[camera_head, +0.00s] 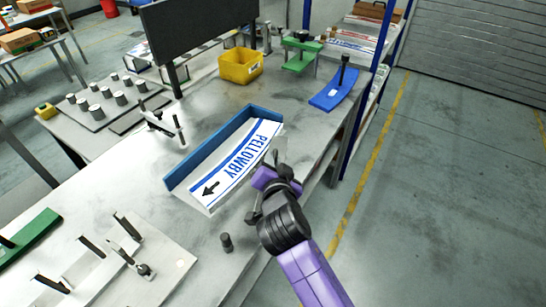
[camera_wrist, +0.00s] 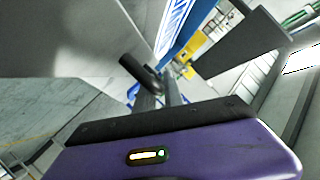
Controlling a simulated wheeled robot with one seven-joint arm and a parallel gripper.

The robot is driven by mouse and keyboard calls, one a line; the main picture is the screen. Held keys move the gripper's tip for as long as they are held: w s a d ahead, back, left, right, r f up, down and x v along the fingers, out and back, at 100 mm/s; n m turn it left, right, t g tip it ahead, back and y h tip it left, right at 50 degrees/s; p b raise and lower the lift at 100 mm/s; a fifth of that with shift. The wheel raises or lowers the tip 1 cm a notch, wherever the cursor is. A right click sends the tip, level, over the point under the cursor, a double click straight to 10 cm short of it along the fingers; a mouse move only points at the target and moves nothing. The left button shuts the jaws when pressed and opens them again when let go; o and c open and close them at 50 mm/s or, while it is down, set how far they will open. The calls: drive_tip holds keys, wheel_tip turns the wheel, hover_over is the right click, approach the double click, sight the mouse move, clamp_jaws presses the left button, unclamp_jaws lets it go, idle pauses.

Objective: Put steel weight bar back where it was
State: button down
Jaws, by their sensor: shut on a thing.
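My gripper (camera_head: 266,188) is shut near the right edge of the label magazine. It holds what looks like the steel weight bar, whose grey plate (camera_head: 278,148) shows just past the fingers. The plate is also at the upper right of the wrist view (camera_wrist: 242,46). A dark round knob (camera_wrist: 138,72) sticks out on the other side of the fingers. The magazine (camera_head: 188,172) has a blue wall and a stack of white labels (camera_head: 232,165) reading PELLOWBY. The plate is at the magazine's right side; I cannot tell whether it touches. The fingertips are partly hidden.
A dark peg (camera_head: 226,242) stands on the bench by the front edge. A yellow bin (camera_head: 240,66), a green fixture (camera_head: 302,52) and a blue curved piece with a post (camera_head: 334,97) are at the back. A pale plate with several posts (camera_head: 140,268) lies lower left.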

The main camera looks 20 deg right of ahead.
drive_tip(key=shift+f+b, duration=0.2)
drive_tip(key=shift+b, duration=0.35)
drive_tip(key=c, duration=1.8)
unclamp_jaws()
drive_tip(key=shift+f, duration=0.2)
drive_tip(key=o, duration=0.3)
drive_tip(key=shift+o, duration=0.2)
drive_tip(key=shift+r+p, duration=0.5)
drive_tip(key=shift+p, duration=0.05)
drive_tip(key=shift+s+a+r, duration=0.1)
drive_tip(key=shift+s, duration=0.15)
drive_tip(key=b+v, duration=0.2)
drive_tip(key=v, duration=0.9)
drive_tip(key=shift+s, duration=0.25)
